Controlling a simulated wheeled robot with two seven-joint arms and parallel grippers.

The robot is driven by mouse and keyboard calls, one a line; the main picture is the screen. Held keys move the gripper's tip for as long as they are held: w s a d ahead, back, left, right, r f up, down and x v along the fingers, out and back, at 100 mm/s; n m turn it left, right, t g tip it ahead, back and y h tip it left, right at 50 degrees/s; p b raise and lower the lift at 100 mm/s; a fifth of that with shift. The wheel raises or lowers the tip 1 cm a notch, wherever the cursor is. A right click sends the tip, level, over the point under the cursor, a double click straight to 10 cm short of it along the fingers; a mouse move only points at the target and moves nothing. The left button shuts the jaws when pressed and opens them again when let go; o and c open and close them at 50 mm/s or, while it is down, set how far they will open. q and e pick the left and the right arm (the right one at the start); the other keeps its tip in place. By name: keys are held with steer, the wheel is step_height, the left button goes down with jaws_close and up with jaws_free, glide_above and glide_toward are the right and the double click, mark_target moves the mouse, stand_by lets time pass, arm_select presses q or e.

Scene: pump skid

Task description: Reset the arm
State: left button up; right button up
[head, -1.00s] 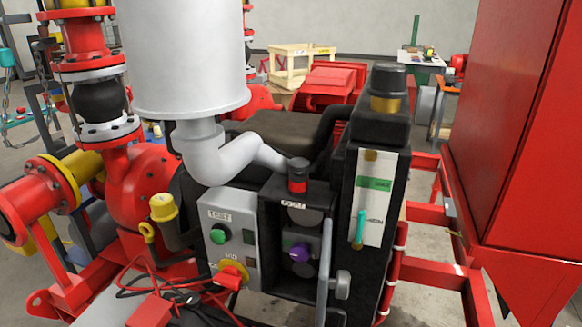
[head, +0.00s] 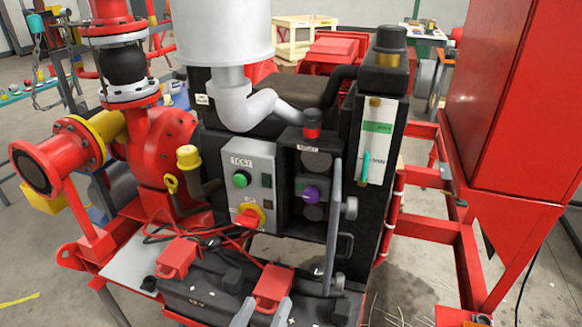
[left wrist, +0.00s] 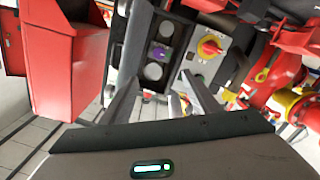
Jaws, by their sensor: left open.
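The task names an arm. The gripper of my left arm (head: 262,312) shows at the bottom edge of the head view as two grey fingertips. It is open and empty, in front of the battery box and low of the control panel (head: 250,190). In the left wrist view the fingers of my left gripper (left wrist: 165,95) stand apart, with the panel's purple knob (left wrist: 158,53) and red-yellow switch (left wrist: 209,45) beyond them. My right gripper is not in view.
A grey upright bar (head: 333,225) stands before the black panel with a red-topped button (head: 312,124). A black battery box (head: 205,292) with red terminal covers sits low in front. A red cabinet (head: 505,110) stands right. Floor at lower right is clear.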

arm_select(q)
step_height(320, 180, down, 22)
steer(key=w+d+m+g, duration=0.1)
steer(key=w+m+g, duration=0.1)
steer(key=g, duration=0.2)
steer(key=s+a+f+g+y, duration=0.1)
steer(key=s+a+f, duration=0.1)
steer(key=f, duration=0.6)
steer(key=s+a+f+m+g+y, duration=0.1)
steer(key=s+f+g, duration=0.15)
steer(key=f, duration=0.55)
steer(key=s+a+f+g, duration=0.1)
steer(key=s+a+f, duration=0.15)
steer(key=f, duration=0.55)
steer(key=s+a+f+g+y, duration=0.2)
steer(key=s+a+f+g, duration=0.35)
steer(key=s+f, duration=0.9)
steer(key=s+a+f+g, duration=0.1)
steer(key=s+a+f, duration=0.3)
steer(key=s, duration=0.4)
steer(key=s+a+f+m+g+y, duration=0.1)
steer(key=s+a+f, duration=0.4)
steer(key=s, duration=0.3)
steer(key=shift+s+a+f+y, duration=0.2)
steer(key=shift+a+y, duration=0.1)
steer(key=shift+a, duration=0.35)
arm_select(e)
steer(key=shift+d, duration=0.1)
